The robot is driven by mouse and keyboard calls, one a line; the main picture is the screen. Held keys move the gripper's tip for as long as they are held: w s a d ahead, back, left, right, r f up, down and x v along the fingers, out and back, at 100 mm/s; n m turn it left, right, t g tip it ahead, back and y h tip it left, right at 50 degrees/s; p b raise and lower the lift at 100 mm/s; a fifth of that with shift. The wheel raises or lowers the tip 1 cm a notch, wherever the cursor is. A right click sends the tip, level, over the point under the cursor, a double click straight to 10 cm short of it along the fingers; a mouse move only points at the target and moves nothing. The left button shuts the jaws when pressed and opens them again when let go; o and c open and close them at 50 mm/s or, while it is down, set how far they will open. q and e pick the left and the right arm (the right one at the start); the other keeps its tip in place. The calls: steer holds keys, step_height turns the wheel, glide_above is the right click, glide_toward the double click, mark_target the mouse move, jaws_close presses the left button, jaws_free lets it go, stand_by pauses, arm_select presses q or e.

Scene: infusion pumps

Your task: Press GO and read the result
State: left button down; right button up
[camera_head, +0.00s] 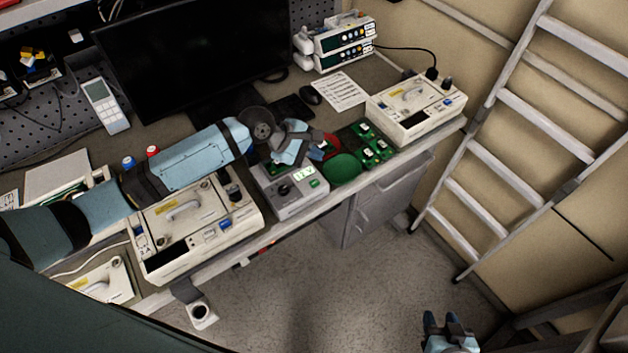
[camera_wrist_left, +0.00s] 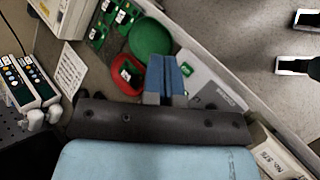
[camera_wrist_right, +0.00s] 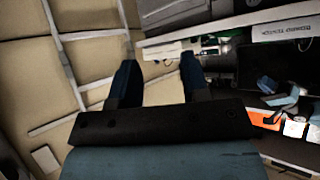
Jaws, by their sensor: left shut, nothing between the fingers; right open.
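The grey tester box (camera_head: 290,199) sits at the bench's front edge, with a dark knob and a lit display (camera_head: 304,173) that seems to read "12 V", though it is small. A green button (camera_head: 314,183) is on its right side. A green board (camera_head: 276,168) shows partly on top, half hidden by my arm. My left gripper (camera_head: 290,152) is shut and empty over the tester's back part. In the left wrist view its fingers (camera_wrist_left: 166,78) are together beside the tester (camera_wrist_left: 205,80); contact is unclear. My right gripper (camera_head: 440,320) is open and empty, away from the bench.
A green dish (camera_head: 343,168) and a red dish (camera_head: 326,147) lie right of the tester, beside several green boards (camera_head: 372,143). A paper sheet (camera_head: 340,91) and monitor (camera_head: 190,50) are behind. A ladder (camera_head: 510,140) leans at right.

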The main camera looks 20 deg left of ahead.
arm_select(q)
steer(key=f, duration=0.2)
steer(key=b, duration=0.6)
glide_above(314, 184)
step_height(314, 184, down, 5)
steer(key=shift+f, duration=0.85)
arm_select(e)
steer(key=f, duration=0.3)
steer(key=shift+w+a+f+n, duration=0.3)
steer(key=shift+w+a+f, duration=0.05)
steer(key=shift+f, duration=0.05)
steer(key=shift+s+f, duration=0.1)
steer(key=shift+f, duration=0.2)
steer(key=shift+r, duration=0.2)
steer(key=shift+f, duration=0.15)
